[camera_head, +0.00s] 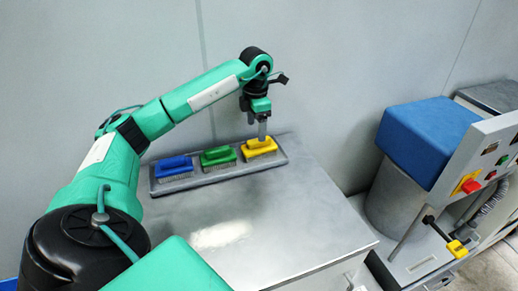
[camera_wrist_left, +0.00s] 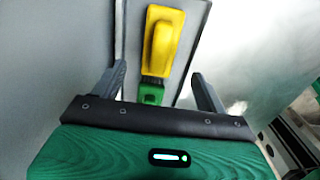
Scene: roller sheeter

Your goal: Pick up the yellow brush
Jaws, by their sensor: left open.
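The yellow brush (camera_head: 260,148) sits at the right end of a grey tray (camera_head: 222,178) on the metal cabinet top. It also shows in the left wrist view (camera_wrist_left: 162,42), between and beyond the fingers. My left gripper (camera_head: 262,132) points down over the yellow brush, and its fingertips overlap the handle in the head view. In the left wrist view my left gripper (camera_wrist_left: 158,85) is open, with one finger on each side and nothing between them. Whether the fingers touch the brush is unclear. My right gripper is not in view.
A green brush (camera_head: 218,156) and a blue brush (camera_head: 174,166) sit left of the yellow one on the same tray. A grey wall stands close behind. A machine with a blue cover (camera_head: 426,138) is at the right. The front cabinet top is clear.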

